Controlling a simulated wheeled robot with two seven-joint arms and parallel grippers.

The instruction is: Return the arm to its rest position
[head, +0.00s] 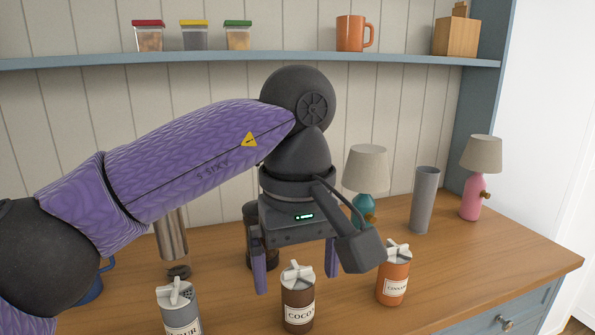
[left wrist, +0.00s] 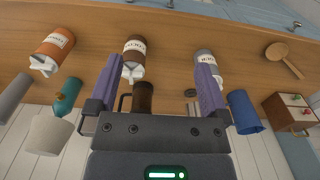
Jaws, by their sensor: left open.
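My left arm reaches in from the left in the head view, and its gripper (head: 296,270) hangs fingers down over the counter (head: 440,255). The two purple fingers are spread apart with nothing between them. A brown cocoa shaker (head: 298,305) stands just in front of the gripper, apart from the fingers as far as I can tell. In the left wrist view the open gripper (left wrist: 160,85) has the cocoa shaker (left wrist: 136,55) beyond its fingertips. A dark brown cylindrical vessel (head: 250,230) stands behind the gripper, partly hidden. My right gripper is not in view.
An orange shaker (head: 393,280) stands right of the gripper, a grey flour shaker (head: 180,310) left. A teal lamp (head: 366,170), grey cylinder (head: 424,200) and pink lamp (head: 480,165) stand behind. A shelf (head: 250,60) runs above. The counter's right front is clear.

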